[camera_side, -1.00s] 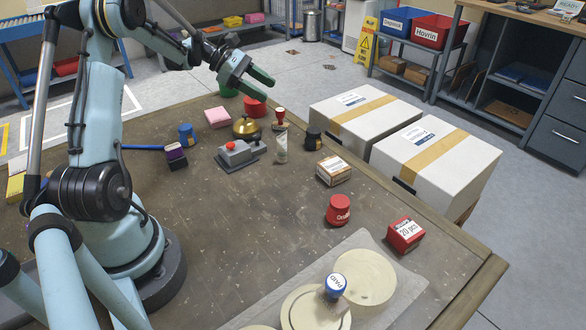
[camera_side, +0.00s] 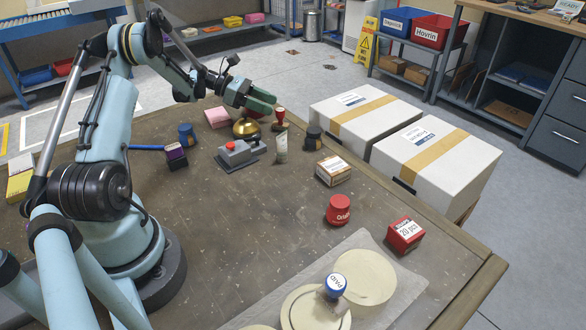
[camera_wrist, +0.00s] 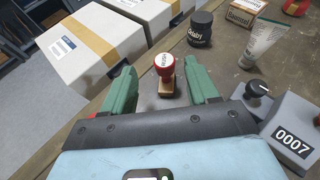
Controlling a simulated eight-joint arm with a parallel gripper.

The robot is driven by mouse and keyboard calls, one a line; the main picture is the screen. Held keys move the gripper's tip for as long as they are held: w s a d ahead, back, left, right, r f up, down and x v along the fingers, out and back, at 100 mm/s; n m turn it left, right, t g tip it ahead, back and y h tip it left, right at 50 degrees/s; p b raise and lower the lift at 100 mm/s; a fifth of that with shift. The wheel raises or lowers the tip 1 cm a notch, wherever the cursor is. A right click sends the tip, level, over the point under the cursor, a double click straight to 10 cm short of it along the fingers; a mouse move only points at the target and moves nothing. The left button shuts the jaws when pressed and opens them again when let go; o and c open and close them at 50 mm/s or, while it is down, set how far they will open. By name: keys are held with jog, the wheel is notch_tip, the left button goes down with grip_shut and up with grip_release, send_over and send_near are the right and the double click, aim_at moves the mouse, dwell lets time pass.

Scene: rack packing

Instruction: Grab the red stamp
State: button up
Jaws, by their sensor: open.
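The red stamp (camera_wrist: 165,68) has a round red-and-white top and a wooden base. In the wrist view it stands upright on the table between the two green fingers of my gripper (camera_wrist: 162,82), with a gap on each side. In the side view the red stamp (camera_side: 280,114) shows just beyond the fingertips of my gripper (camera_side: 262,102). The gripper is open and empty. Its fingers partly cover the things behind it in the side view.
A grey device with a red button (camera_side: 240,152), a brass bell (camera_side: 246,128), a cream tube (camera_side: 281,148) and a black jar (camera_side: 313,138) are close by. The black jar (camera_wrist: 200,28) also shows in the wrist view. White boxes (camera_side: 366,112) stand past the table edge.

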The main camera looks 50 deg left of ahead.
aim_at(281, 109)
jog(key=x, duration=0.5)
jog(key=shift+s+d+f, duration=0.1)
jog(key=shift+s+d, duration=0.1)
jog(key=shift+c, duration=0.2)
jog(key=c, duration=1)
